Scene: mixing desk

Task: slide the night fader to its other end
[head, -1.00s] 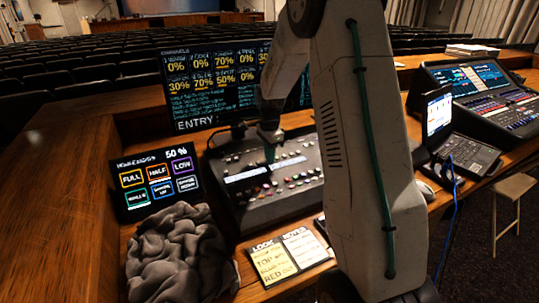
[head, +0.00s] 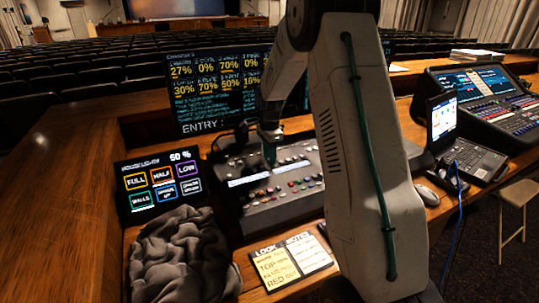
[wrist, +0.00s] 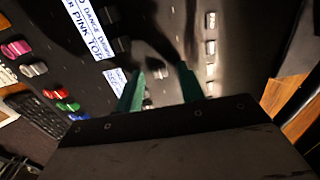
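The black mixing desk (head: 285,203) stands on the wooden table, with faders, coloured buttons and white label strips. My gripper (head: 269,160) points down at its far left part. In the wrist view my gripper's two green fingers (wrist: 160,80) are apart, low over the dark panel. A row of pale fader caps (wrist: 210,48) runs to the right. I cannot read which fader is night. The screen behind (head: 215,95) shows percentages, with 27% at top left.
A small touch panel (head: 160,182) and a crumpled grey cloth (head: 183,255) lie left of the desk. Note cards (head: 290,262) lie in front. A laptop (head: 442,120) and a larger console (head: 490,105) stand to the right.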

